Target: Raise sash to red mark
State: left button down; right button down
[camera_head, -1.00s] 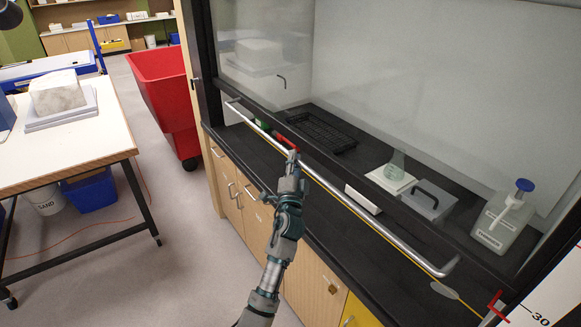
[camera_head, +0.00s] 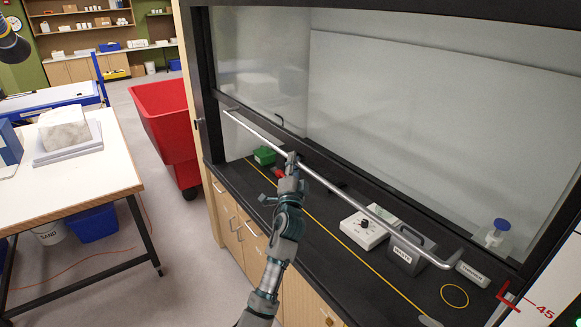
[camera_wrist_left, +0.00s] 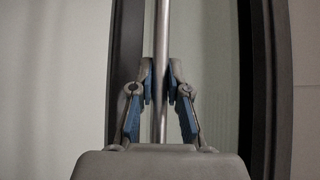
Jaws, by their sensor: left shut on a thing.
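The sash (camera_head: 420,110) is a large clear pane in a dark frame, partly raised over the black bench. A long silver handle bar (camera_head: 350,196) runs along its lower edge. My left gripper (camera_head: 291,160) is shut on this bar, left of its middle. In the left wrist view the bar (camera_wrist_left: 162,60) passes between the two blue-padded fingers (camera_wrist_left: 160,85). A red bracket-shaped mark (camera_head: 507,294) shows at lower right beside a white scale (camera_head: 558,285), close to the number 45. My right gripper is not in view.
Under and behind the sash are a green item (camera_head: 265,156), a white box with a dial (camera_head: 362,231), a grey block (camera_head: 405,255) and a blue-capped bottle (camera_head: 498,235). A red bin (camera_head: 165,115) and a table (camera_head: 105,165) with a pale block (camera_head: 64,128) stand left.

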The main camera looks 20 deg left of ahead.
aim_at(297, 161)
pick_arm(q)
jog(key=shift+d+r+p, duration=0.15)
jog(key=shift+r+p, duration=0.25)
jog(key=shift+r, duration=0.45)
jog(key=shift+d+r+p, duration=0.15)
jog(key=shift+r+p, duration=0.25)
jog(key=shift+r, duration=0.4)
jog(key=c, duration=1.1)
grip_release()
jog(key=shift+d, duration=0.15)
jog(key=shift+c, duration=0.2)
jog(key=shift+d, duration=0.3)
jog(key=shift+s+f, duration=0.3)
jog(key=shift+s, duration=0.1)
jog(key=v, duration=1.1)
